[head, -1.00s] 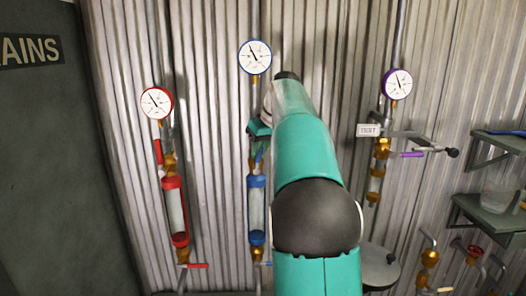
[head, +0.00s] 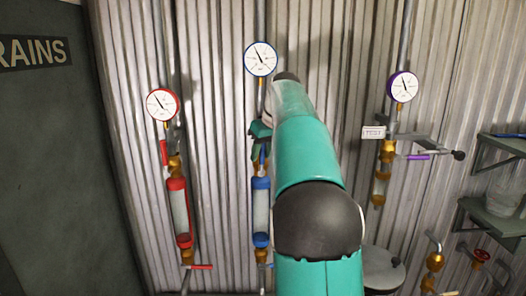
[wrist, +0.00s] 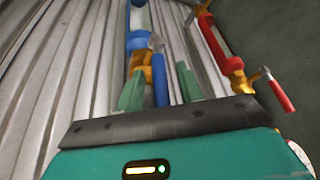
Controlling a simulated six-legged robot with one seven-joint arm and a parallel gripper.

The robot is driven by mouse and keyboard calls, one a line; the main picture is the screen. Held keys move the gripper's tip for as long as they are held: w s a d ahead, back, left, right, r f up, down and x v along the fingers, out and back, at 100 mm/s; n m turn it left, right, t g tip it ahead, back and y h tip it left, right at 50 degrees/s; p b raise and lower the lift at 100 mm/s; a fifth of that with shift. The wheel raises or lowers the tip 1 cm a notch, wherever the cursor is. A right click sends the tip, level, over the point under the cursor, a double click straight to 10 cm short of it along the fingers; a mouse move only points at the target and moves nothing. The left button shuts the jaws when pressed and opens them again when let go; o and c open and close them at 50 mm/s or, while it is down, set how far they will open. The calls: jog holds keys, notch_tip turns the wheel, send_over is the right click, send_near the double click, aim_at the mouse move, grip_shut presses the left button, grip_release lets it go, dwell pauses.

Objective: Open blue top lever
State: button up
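The blue top lever (wrist: 160,78) hangs on a brass valve (wrist: 142,68) above the blue-capped sight glass (head: 261,212). In the wrist view it lies between the two green fingers of my gripper (wrist: 160,87), with a visible gap on both sides. My gripper is open around it and not clamped. In the head view my gripper (head: 261,132) is at the top of the blue line. Only a small piece of the blue lever shows there below it, and my arm hides part of that area.
A red line with its own red lever (wrist: 281,95) and a red sight glass (head: 180,212) runs left in the head view. A purple-gauge pipe with a TEST sign (head: 373,132) is at right. Gauges hang above each line on a corrugated wall. Shelves (head: 500,218) are far right.

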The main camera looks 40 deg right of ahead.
jog(key=shift+r, duration=0.1)
jog(key=v, duration=1.3)
jog(key=shift+s+r, duration=0.15)
jog(key=shift+r, duration=0.1)
jog(key=s+a+f, duration=0.4)
jog(key=a, duration=0.6)
jog(key=s+a+f, duration=0.3)
jog(key=a+f, duration=0.1)
jog(key=a, duration=0.6)
jog(key=s+a+f, duration=0.5)
jog(key=s+f, duration=0.3)
jog(key=f, duration=0.2)
jog(key=s+a+f, duration=0.6)
jog(key=s+f, duration=0.1)
jog(key=f, duration=0.3)
jog(key=shift+s+a+f+t, duration=0.25)
jog(key=shift+s+f+t, duration=0.1)
jog(key=shift+s+t, duration=0.05)
